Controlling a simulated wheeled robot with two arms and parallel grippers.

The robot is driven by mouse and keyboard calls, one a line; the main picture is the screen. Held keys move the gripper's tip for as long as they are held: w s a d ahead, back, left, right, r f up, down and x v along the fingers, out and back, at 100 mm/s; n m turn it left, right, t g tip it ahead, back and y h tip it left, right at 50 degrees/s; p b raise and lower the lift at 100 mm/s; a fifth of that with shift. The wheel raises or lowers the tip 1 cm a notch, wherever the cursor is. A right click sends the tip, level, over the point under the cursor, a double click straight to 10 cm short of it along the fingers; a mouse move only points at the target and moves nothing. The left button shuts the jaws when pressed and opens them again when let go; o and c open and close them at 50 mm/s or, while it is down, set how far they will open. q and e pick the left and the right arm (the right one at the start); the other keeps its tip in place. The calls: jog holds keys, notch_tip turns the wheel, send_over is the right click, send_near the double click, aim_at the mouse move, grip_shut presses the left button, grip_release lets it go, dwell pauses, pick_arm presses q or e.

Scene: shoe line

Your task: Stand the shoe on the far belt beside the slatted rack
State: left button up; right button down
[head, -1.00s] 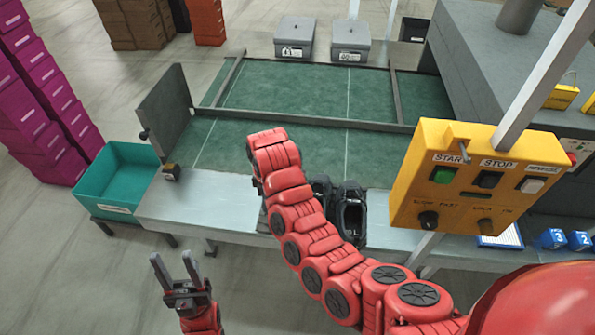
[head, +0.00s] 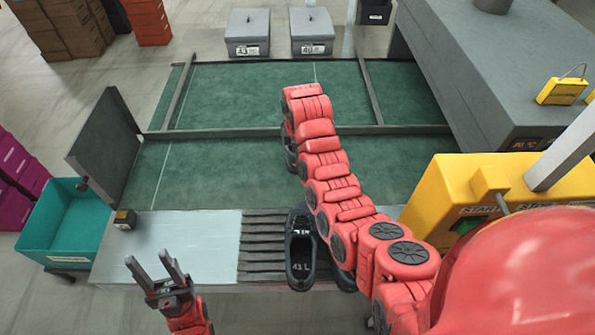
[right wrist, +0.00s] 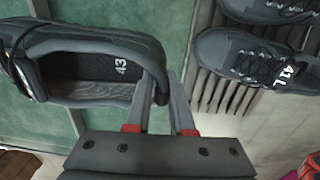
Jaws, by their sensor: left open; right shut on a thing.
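My right gripper (right wrist: 163,85) is shut on the heel rim of a dark grey shoe marked 43 (right wrist: 60,52). The shoe's opening faces the wrist camera, with green belt behind it. In the head view my right arm hides most of this shoe; a dark part (head: 290,155) shows beside the arm, over the near green belt (head: 215,165) by the dividing bar. I cannot tell whether the shoe touches the belt. The slatted rack (head: 262,262) holds a shoe marked 41 L (head: 300,268) and another beside it. My left gripper (head: 152,258) is open and empty, low at the left.
A dark bar (head: 225,134) divides the green surface; the far part (head: 240,90) is clear. An upright grey panel (head: 103,150) and a teal bin (head: 68,222) stand left. Two grey lidded boxes (head: 247,32) stand behind. A yellow control box (head: 440,190) is close at right.

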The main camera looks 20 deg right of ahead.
notch_tip(320, 180, down, 6)
jog(key=shift+r+p, duration=0.15)
jog(key=shift+p, duration=1)
jog(key=shift+f, duration=0.6)
jog(key=shift+f, duration=0.15)
jog(key=c, duration=0.8)
grip_release()
